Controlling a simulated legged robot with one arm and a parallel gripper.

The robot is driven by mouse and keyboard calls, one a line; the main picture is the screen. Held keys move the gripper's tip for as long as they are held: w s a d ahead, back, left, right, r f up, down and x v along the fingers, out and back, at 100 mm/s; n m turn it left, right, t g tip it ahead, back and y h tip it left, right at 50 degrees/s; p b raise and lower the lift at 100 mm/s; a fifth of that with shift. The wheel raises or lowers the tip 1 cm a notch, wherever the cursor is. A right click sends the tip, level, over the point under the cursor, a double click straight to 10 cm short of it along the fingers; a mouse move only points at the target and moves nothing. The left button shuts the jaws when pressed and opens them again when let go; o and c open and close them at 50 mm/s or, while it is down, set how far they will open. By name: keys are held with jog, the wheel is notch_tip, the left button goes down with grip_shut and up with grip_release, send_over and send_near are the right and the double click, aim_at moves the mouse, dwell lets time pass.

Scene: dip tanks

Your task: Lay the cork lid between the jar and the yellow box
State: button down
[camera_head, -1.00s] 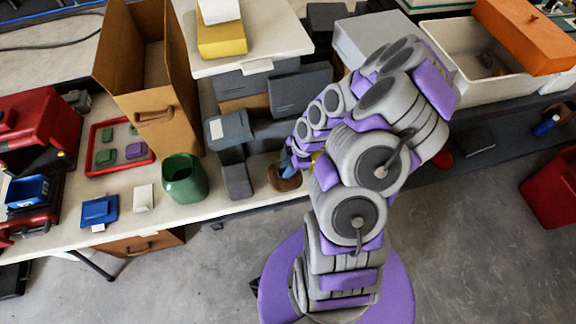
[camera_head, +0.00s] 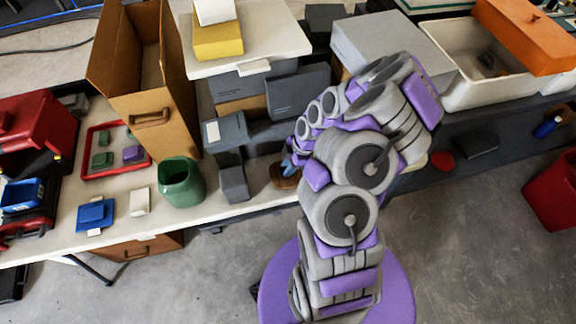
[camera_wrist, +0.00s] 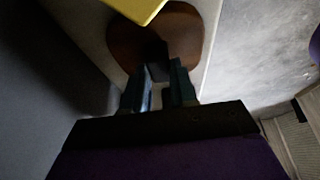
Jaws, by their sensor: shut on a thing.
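The brown cork lid (camera_head: 284,180) is at the front edge of the pale bench, right of the green jar (camera_head: 183,184). My gripper (camera_head: 290,164) is above the lid, small and partly covered by my arm. In the wrist view the fingers (camera_wrist: 161,88) are shut on a dark knob in the middle of the lid (camera_wrist: 190,42). I cannot tell whether the lid rests on the bench or hangs just above it. A yellow box (camera_wrist: 140,7) overlaps the lid's far edge in the wrist view; my arm hides that spot in the head view.
Grey blocks (camera_head: 234,182) stand between the green jar and the lid. Another yellow box (camera_head: 217,42) with a white box on it sits on a raised shelf. A tall brown carton (camera_head: 150,112) stands behind the jar. A blue box (camera_head: 95,214) and white block (camera_head: 139,202) lie left.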

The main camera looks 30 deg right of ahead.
jog(key=c, duration=1.3)
grip_release()
jog(key=o, duration=0.4)
jog(key=shift+a, duration=0.2)
jog(key=p+v, duration=0.2)
jog(key=v, duration=1)
jog(key=a+r+m, duration=0.1)
jog(key=a+r, duration=0.4)
jog(key=r, duration=0.2)
jog(key=s+a+r+m+g+h, duration=0.1)
jog(key=s+a+r+m+g, duration=0.15)
jog(key=s+a+r, duration=0.4)
jog(key=s+a+r+m+h, duration=0.1)
jog(key=s+r+m, duration=0.3)
jog(key=s, duration=0.4)
jog(key=s+a+r+m+h, duration=0.2)
jog(key=s+a+r+m, duration=0.2)
jog(key=s+m, duration=0.3)
jog(key=shift+s+a+r, duration=0.25)
jog(key=shift+s+r, duration=0.5)
jog(key=shift+s, duration=0.25)
jog(key=shift+g, duration=0.25)
